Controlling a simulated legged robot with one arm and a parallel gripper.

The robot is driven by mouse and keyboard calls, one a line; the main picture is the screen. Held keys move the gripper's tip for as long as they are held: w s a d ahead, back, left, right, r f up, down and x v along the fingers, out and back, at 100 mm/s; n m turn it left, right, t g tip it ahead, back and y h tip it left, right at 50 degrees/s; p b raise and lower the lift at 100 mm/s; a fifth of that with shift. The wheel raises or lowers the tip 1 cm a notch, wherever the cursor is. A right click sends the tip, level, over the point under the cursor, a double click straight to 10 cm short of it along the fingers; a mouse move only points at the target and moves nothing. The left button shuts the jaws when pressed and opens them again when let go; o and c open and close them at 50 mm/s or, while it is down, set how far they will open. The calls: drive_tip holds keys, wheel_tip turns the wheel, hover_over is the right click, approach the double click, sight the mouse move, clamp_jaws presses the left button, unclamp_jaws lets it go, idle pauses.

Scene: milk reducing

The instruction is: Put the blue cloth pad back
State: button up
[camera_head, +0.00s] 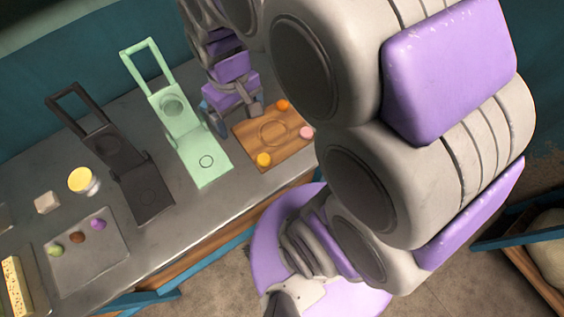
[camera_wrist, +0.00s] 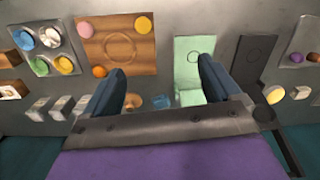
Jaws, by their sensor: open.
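A small blue item (camera_wrist: 162,101), perhaps the blue cloth pad, lies on the counter beside the mint-green stand (camera_wrist: 194,50) in the wrist view. It is small and partly cut off by my gripper's palm, so I cannot tell for sure. My gripper (camera_wrist: 165,85) is open, its two dark blue fingers wide apart, with nothing held between them. In the head view my gripper (camera_head: 232,117) hangs over the counter between the mint-green stand (camera_head: 205,162) and the wooden board (camera_head: 286,146). No blue pad is clear in the head view.
A dark stand (camera_head: 152,196) is left of the green one. A yellow-topped cup (camera_head: 82,181), a pale block (camera_head: 47,202), a grey tray (camera_head: 85,268) and a yellow block (camera_head: 16,285) are farther left. A multi-coloured palette (camera_wrist: 40,66) and several grey blocks (camera_wrist: 60,106) show in the wrist view.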

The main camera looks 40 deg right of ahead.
drive_tip(key=s+r+m+g, duration=0.1)
drive_tip(key=s, duration=1.4)
drive_tip(key=shift+s+d+r+m, duration=0.15)
drive_tip(key=shift+s+m, duration=0.1)
drive_tip(key=shift+m, duration=0.05)
